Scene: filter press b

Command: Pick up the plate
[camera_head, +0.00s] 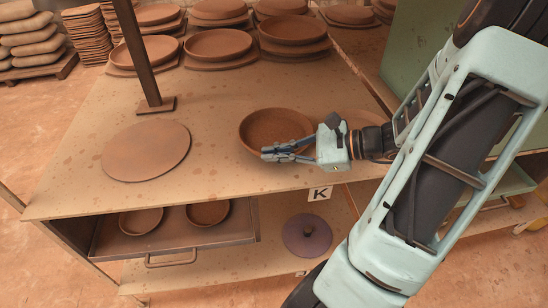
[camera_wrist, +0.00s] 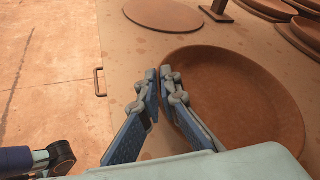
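The plate is a brown, shallow round clay dish (camera_head: 272,127) on the tabletop, in front of my gripper in the head view. In the wrist view the plate (camera_wrist: 250,95) fills the right middle. My gripper (camera_head: 265,154) is at its near rim. In the wrist view the fingertips (camera_wrist: 159,74) are close together, one outside the rim and one inside, with the rim between them. The gripper looks shut on the rim. The fingers hide part of the near rim. Whether the plate is raised off the table cannot be told.
A flat clay disc (camera_head: 146,151) lies left on the table (camera_head: 215,115). A metal post (camera_head: 150,80) stands behind it. Stacked plates (camera_head: 218,46) line the back. Below are a tray (camera_head: 185,237) with two small dishes and a purple lid (camera_head: 307,236). A green panel (camera_head: 415,45) stands right.

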